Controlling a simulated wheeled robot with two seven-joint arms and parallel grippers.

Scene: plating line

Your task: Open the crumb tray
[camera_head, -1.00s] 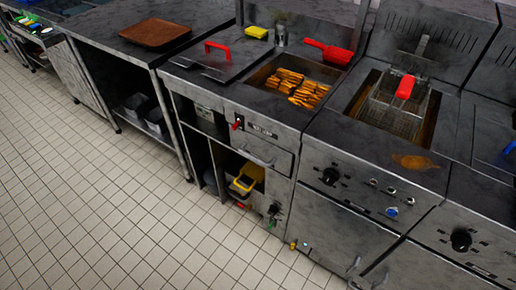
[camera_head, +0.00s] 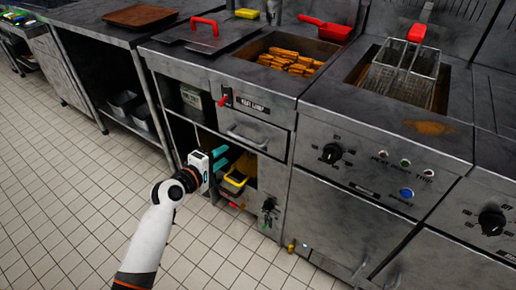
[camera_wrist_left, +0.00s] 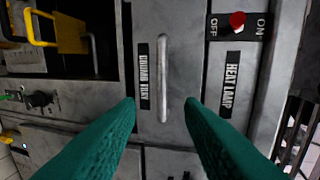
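The crumb tray is a grey metal drawer front (camera_head: 274,141) under the fry bin in the head view, flush with the cabinet. Its horizontal bar handle (camera_head: 247,138) is on its face. In the left wrist view the handle (camera_wrist_left: 163,78) stands upright beside the CRUMB TRAY label (camera_wrist_left: 143,77). My left gripper (camera_head: 222,158) has its teal fingers apart, in front of the cabinet and left of and below the handle in the head view. In the wrist view the open left gripper (camera_wrist_left: 161,108) faces the handle, which lies between the fingertips, with nothing held. My right gripper is not in view.
A red heat lamp switch (camera_head: 222,101) is above and left of the drawer. A yellow container (camera_head: 237,173) sits in the open shelf below. Fries (camera_head: 290,62) lie in the bin above. A fryer (camera_head: 385,160) stands to the right. The tiled floor (camera_head: 70,200) is clear.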

